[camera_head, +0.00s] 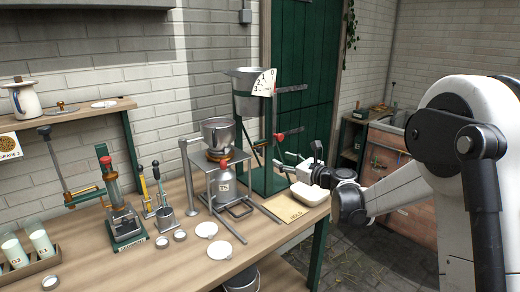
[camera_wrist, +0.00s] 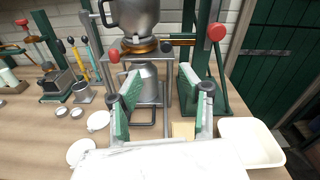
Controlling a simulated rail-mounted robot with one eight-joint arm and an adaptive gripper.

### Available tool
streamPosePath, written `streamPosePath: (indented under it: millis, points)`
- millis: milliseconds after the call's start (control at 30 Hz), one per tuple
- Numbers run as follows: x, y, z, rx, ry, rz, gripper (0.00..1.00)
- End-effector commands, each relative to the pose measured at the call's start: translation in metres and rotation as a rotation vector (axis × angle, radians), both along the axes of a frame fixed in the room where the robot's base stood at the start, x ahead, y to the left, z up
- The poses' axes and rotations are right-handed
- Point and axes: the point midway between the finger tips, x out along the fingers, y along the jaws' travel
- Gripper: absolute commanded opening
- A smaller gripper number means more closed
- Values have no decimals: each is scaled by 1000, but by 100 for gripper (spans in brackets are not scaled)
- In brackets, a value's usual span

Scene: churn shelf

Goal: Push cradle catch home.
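A metal stand (camera_head: 186,170) on the bench holds a grey can labelled T5 (camera_head: 224,187), with a steel pot (camera_head: 217,133) above it. A red knob (camera_head: 223,163) sits at the can's top; in the wrist view a red knob (camera_wrist: 112,55) shows left of the pot's base and a dark knob (camera_wrist: 166,46) at its right. I cannot tell which part is the cradle catch. My gripper (camera_head: 284,161) is right of the stand. In the wrist view my gripper (camera_wrist: 160,80) is open, its green-padded fingers apart and empty, with the can (camera_wrist: 147,85) beyond them.
A green stand (camera_head: 270,178) with a dial and a red knob (camera_head: 278,137) rises close by. A white tub (camera_head: 309,194) and a card (camera_head: 288,211) lie near the bench's right end. White discs (camera_head: 219,250), jars and hand tools occupy the left.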

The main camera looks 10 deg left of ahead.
Motion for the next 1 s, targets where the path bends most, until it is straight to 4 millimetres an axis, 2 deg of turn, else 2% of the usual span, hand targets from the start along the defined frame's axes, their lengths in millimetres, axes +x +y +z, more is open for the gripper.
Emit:
streamPosePath:
  millis: [100,367,1000]
  points:
    - [13,2,-9,92,41,-7,39]
    - [26,8,-14,151,67,-11,39]
    - [101,84,-13,146,65,-11,39]
